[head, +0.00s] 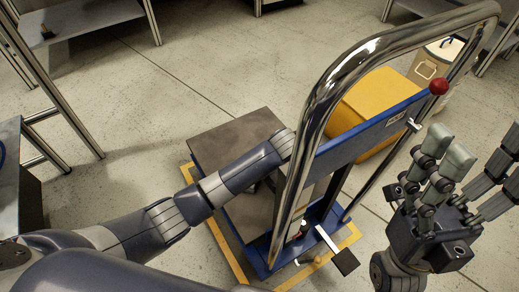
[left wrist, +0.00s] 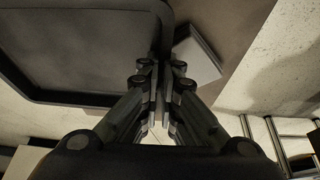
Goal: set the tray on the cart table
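The black tray (left wrist: 80,50) fills the upper left of the left wrist view, with its raised rim towards me. My left gripper (left wrist: 159,80) has its fingers close together at the tray's right rim and looks shut on it. In the head view that gripper is hidden behind the cart's chrome handle, and I cannot make out the tray. The cart table (head: 235,130) is a flat brown-grey top behind my left forearm; a brown surface beside the tray (left wrist: 220,18) looks like it. My right gripper (head: 465,170) is open and empty, right of the handle.
The cart's chrome handle (head: 325,95) and blue crossbar (head: 365,135) stand between my arms. A yellow bin (head: 378,105) is behind the cart. A pale grey block (left wrist: 198,58) lies beside the tray. Metal racks stand at the left.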

